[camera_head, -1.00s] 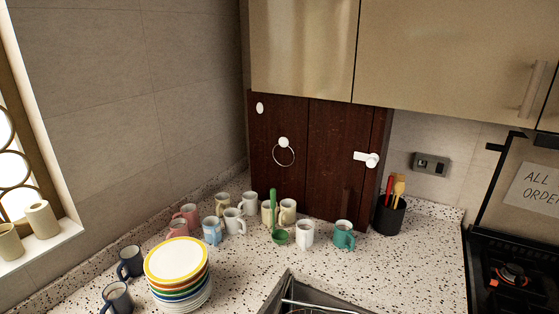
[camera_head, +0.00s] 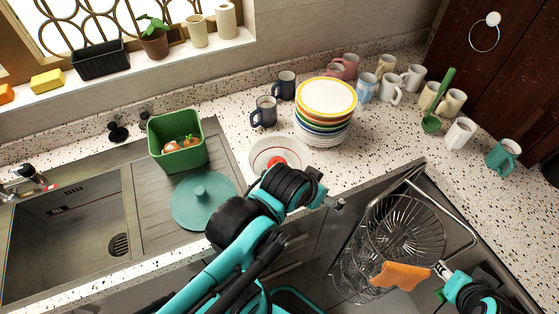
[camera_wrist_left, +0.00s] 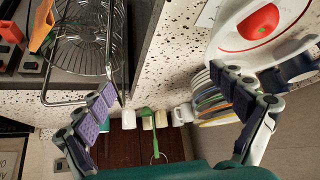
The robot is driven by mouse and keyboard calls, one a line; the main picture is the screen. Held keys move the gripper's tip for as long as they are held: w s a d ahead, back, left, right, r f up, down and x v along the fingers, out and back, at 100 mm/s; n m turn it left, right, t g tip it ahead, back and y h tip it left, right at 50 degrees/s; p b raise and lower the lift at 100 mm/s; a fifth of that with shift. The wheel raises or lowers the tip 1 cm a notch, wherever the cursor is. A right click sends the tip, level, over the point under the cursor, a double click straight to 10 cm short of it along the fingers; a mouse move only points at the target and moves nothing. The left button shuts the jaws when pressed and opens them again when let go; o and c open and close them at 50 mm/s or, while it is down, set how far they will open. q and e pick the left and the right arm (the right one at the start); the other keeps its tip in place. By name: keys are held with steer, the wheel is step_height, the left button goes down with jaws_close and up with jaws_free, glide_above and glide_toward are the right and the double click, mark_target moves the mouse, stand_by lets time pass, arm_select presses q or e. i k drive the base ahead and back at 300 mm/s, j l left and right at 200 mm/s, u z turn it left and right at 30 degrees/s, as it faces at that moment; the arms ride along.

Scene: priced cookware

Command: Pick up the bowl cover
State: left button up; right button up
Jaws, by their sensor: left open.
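A teal round lid with a raised knob (camera_head: 203,201) lies on the ribbed drainboard beside the sink. A white round piece with a red ring and red centre (camera_head: 278,157) lies on the counter; it also shows in the left wrist view (camera_wrist_left: 262,25). I cannot tell for certain which is the bowl cover. My left gripper (camera_head: 314,184) is just right of the white piece, beyond the lid, by the counter edge. In the left wrist view its fingers (camera_wrist_left: 168,100) are spread and empty. My right gripper (camera_head: 446,272) is at the lower right, its fingers unclear.
A green bin (camera_head: 176,142) stands behind the lid. A plate stack (camera_head: 325,110) and several mugs (camera_head: 264,111) stand behind my left gripper. A wire basket (camera_head: 405,228) with an orange piece (camera_head: 400,275) is at the right. The sink (camera_head: 70,240) is at the left.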

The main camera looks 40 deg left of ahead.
mark_target(193, 201)
steer(key=u, duration=2.25)
